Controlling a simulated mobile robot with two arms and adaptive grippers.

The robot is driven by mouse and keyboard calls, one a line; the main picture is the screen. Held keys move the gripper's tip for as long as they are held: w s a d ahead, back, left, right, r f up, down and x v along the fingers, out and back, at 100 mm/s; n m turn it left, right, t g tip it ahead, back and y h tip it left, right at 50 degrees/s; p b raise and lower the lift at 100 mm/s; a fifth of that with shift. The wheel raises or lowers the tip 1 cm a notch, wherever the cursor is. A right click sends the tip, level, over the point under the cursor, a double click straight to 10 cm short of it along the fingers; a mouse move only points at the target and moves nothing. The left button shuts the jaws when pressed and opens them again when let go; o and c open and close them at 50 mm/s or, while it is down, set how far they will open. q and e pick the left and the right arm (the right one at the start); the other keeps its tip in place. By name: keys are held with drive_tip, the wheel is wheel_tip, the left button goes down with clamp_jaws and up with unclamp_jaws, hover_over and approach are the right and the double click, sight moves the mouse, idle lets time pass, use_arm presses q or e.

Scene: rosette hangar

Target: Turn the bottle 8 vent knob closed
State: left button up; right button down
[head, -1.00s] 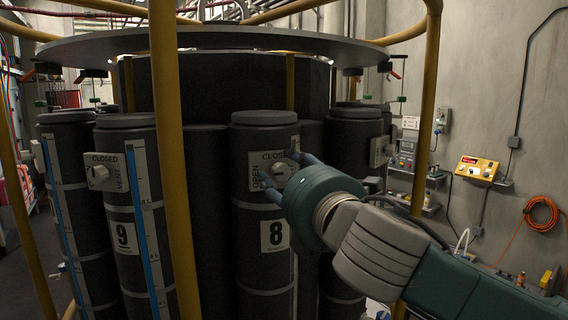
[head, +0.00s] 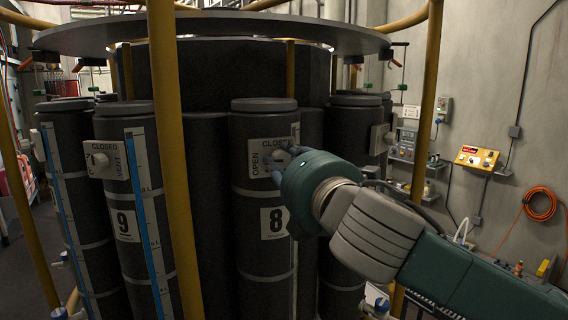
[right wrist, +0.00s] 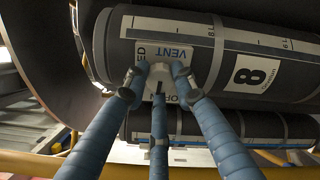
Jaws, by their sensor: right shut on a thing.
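Bottle 8 (head: 264,265) is a dark upright cylinder with a number label (head: 274,222), at the middle of the head view; it also shows in the right wrist view (right wrist: 215,75). Its pale vent plate (head: 256,150) reads OPEN at the left and CLOSED at the top. My right gripper (head: 278,162) reaches it from the right. In the right wrist view its blue fingers (right wrist: 160,92) are shut around the white vent knob (right wrist: 160,74). The fingers hide much of the knob, so I cannot tell its exact angle. My left gripper is out of view.
Bottle 9 (head: 125,258) stands to the left with its own vent knob (head: 97,161). A yellow post (head: 172,140) rises between the two. A round grey lid (head: 210,32) overhangs the bottles. A wall with instruments (head: 477,157) and a coiled orange hose (head: 540,204) is at the right.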

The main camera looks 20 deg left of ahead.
drive_tip(key=m+b, duration=0.2)
drive_tip(key=m, duration=0.2)
drive_tip(key=shift+f, duration=0.2)
drive_tip(key=m+b, duration=0.2)
drive_tip(key=m, duration=0.2)
drive_tip(key=shift+m, duration=0.3)
drive_tip(key=m+b, duration=0.1)
drive_tip(key=m, duration=0.3)
drive_tip(key=shift+b, duration=0.3)
drive_tip(key=shift+m+b, duration=0.55)
drive_tip(key=shift+m, duration=1.75)
